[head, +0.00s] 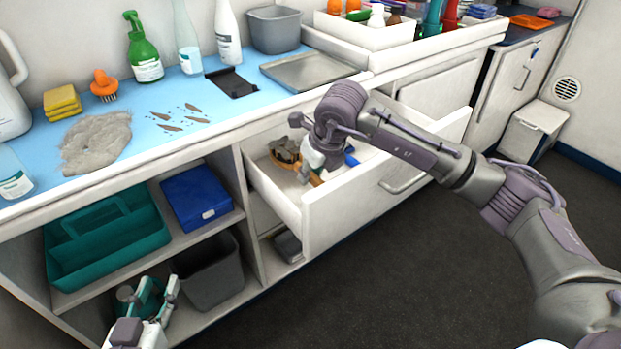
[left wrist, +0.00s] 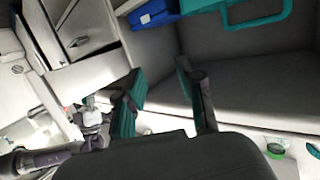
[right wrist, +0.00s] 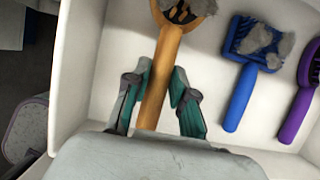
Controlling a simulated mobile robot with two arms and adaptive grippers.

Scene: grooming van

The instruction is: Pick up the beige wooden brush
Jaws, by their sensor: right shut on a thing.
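The beige wooden brush (right wrist: 165,52) lies in the open drawer, its handle toward my right wrist and its head, with grey hair on it, at the top edge of the right wrist view. My right gripper (right wrist: 161,82) is shut on the handle, a finger on each side. In the head view the right gripper (head: 311,172) is down inside the drawer and partly hides the brush (head: 287,150). My left gripper (head: 150,292) is low in front of the open shelves, fingers apart and empty; the left wrist view shows its fingers (left wrist: 160,85) apart too.
The drawer (head: 350,203) has raised walls close around my right gripper. A blue brush (right wrist: 240,92) and a purple brush (right wrist: 302,100) lie right of the wooden one. A teal caddy (head: 110,235), blue box (head: 196,197) and grey bin (head: 212,275) stand on the shelves.

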